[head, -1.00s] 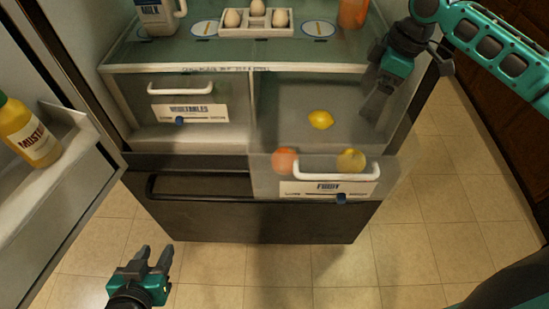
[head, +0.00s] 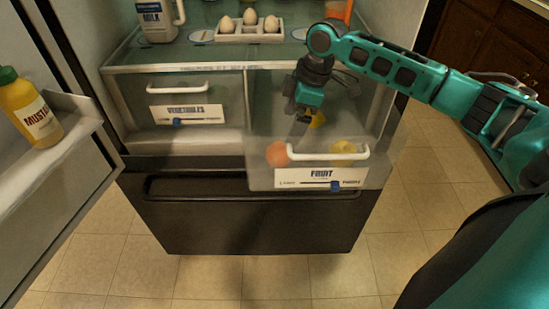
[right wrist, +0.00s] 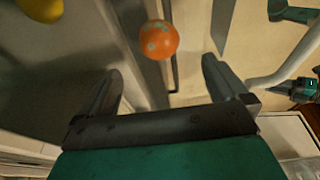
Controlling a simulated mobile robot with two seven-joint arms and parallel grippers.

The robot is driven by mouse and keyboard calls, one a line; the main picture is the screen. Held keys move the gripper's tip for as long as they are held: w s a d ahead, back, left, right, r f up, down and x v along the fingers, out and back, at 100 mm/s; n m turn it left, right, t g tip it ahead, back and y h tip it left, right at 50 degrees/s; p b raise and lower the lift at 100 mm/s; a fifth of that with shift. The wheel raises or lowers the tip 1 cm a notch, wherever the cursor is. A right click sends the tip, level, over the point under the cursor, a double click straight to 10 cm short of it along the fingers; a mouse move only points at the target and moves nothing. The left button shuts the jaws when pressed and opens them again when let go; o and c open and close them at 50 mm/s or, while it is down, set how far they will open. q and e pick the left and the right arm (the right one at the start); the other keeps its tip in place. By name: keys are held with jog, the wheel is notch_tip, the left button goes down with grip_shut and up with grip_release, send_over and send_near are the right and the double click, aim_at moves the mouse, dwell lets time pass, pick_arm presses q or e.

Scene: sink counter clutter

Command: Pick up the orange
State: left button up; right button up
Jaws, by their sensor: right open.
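The orange (head: 277,153) lies in the pulled-out fruit drawer (head: 262,177), behind its clear front, at the left end of the white handle. In the right wrist view the orange (right wrist: 159,39) shows pale greenish spots and sits ahead of my fingers, roughly centred between them. My right gripper (head: 299,128) reaches down into the drawer, just behind and above the orange. In the wrist view the right gripper (right wrist: 161,68) has its fingers wide apart with nothing between them. My left gripper is not seen in the head view.
A lemon (head: 317,120) is partly hidden by my right gripper. Another yellow fruit (head: 343,152) lies behind the white drawer handle (head: 328,156). The vegetables drawer (head: 186,113) is to the left. An egg tray (head: 250,36) and milk (head: 156,20) stand above. The open fridge door holds mustard (head: 30,110).

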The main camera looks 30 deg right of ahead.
jog(key=b+x, duration=0.2)
jog(key=x, duration=0.7)
jog(key=shift+w+f, duration=0.1)
jog(key=shift+f, duration=0.35)
jog(key=shift+r, duration=0.1)
jog(key=c, duration=1.2)
